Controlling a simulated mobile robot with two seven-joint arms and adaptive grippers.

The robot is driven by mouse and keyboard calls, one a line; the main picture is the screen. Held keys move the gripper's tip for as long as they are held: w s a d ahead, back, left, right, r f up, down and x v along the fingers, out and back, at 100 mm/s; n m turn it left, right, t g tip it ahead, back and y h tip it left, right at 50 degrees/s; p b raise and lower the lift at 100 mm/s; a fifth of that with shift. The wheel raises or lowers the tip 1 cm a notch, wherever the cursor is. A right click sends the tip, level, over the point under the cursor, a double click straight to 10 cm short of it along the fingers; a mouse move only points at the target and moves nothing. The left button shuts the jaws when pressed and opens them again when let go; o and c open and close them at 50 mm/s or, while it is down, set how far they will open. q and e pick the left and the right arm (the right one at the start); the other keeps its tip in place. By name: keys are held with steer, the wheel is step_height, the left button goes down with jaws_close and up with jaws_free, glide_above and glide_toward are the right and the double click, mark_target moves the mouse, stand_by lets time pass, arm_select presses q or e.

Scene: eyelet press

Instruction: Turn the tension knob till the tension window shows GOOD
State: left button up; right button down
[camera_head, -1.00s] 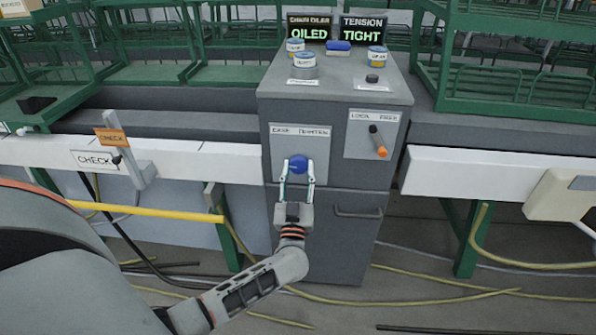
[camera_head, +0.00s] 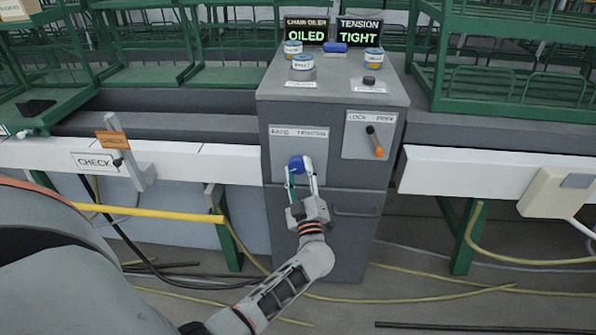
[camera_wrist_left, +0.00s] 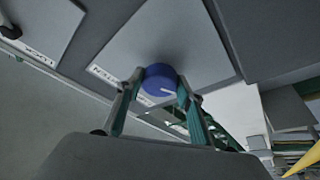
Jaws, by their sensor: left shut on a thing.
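The blue tension knob (camera_head: 297,165) sits on a light panel on the front of the grey cabinet (camera_head: 325,218). My left gripper (camera_head: 301,176) is shut on the knob, its two fingers on either side. In the left wrist view the knob (camera_wrist_left: 160,79) shows between the fingertips, with a white pointer line on its face. The tension window (camera_head: 358,32) on top of the cabinet reads TIGHT in green. My right gripper is not in view.
An orange-tipped lock lever (camera_head: 375,143) is on the panel right of the knob. The chain oiler window (camera_head: 306,31) reads OILED. Small round containers (camera_head: 303,63) stand on the cabinet top. Hoses (camera_head: 420,300) lie on the floor.

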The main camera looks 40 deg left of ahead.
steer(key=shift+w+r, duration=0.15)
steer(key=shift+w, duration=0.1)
arm_select(q)
steer(key=o, duration=1.1)
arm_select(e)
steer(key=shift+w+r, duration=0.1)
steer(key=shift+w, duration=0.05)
arm_select(q)
steer(key=shift+s+d+f, duration=0.1)
steer(key=shift+s+d, duration=0.05)
steer(key=shift+d, duration=0.05)
steer(key=v, duration=1.1)
steer(key=shift+s+d+f, duration=0.1)
steer(key=shift+s+d, duration=0.1)
steer(key=shift+d, duration=0.05)
